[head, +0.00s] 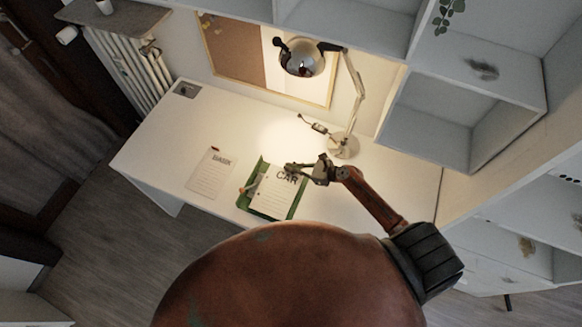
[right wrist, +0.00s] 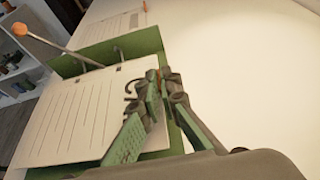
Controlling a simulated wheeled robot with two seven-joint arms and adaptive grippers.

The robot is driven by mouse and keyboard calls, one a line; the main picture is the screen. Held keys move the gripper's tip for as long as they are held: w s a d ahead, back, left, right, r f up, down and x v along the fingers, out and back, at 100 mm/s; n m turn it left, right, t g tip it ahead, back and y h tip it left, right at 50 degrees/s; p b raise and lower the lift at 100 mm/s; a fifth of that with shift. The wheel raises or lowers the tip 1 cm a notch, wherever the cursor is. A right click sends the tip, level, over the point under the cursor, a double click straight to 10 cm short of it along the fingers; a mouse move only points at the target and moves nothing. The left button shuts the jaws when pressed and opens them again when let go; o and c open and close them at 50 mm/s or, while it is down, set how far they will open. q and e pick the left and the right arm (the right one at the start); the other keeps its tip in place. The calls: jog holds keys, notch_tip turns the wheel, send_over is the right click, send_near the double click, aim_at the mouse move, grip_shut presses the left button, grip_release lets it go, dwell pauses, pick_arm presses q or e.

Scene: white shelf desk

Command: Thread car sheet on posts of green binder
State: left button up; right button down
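The white car sheet (head: 270,198) lies over the open green binder (head: 298,204) on the desk, with "CAR" at its top. My right gripper (head: 300,170) is at the sheet's upper right corner. In the right wrist view my right gripper (right wrist: 160,88) has its fingers closed together on the edge of the car sheet (right wrist: 70,120). Two small dark marks like holes show near that sheet's far edge. Metal posts (right wrist: 120,54) stand from the binder (right wrist: 148,42) just beyond this edge; I see no post through the sheet. My left gripper is out of view.
A second sheet, headed "BANK" (head: 211,172), lies left of the binder. An orange-tipped lever (right wrist: 20,29) sticks out from the binder. A desk lamp (head: 343,146) stands behind, and shelves (head: 430,118) rise at the right.

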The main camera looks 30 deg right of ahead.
jog(key=shift+f+b, duration=0.45)
jog(key=shift+f, duration=0.25)
dwell(0.6)
jog(key=c, duration=2.1)
grip_release()
jog(key=v, duration=1.2)
